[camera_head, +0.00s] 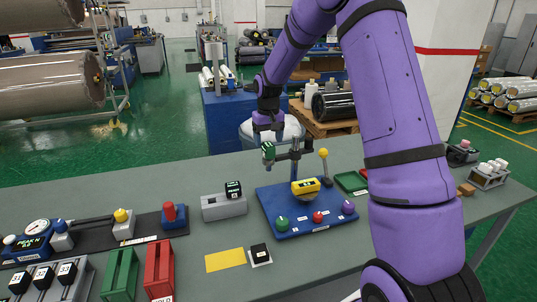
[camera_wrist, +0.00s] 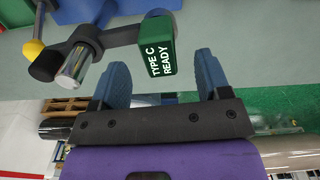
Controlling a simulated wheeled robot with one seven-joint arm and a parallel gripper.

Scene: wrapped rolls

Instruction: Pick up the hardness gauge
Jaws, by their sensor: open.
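A small green block with white lettering "TYPE C READY" (camera_wrist: 160,58), which looks like the hardness gauge, hangs on the arm of a stand. It also shows in the head view (camera_head: 268,151), at the left end of the stand's arm over the blue base (camera_head: 271,207). My gripper (camera_head: 268,134) is above the green block, pointing down. In the wrist view my gripper's two blue fingers (camera_wrist: 161,66) are apart, one on each side of the block, with gaps showing. How deep the block sits between them is unclear.
The stand's post (camera_head: 295,170) rises close to the right of the green block. A yellow device (camera_head: 305,187) and coloured knobs sit on the blue base. A grey holder with a black block (camera_head: 233,189) stands to the left. A yellow sheet (camera_head: 225,260) lies in front.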

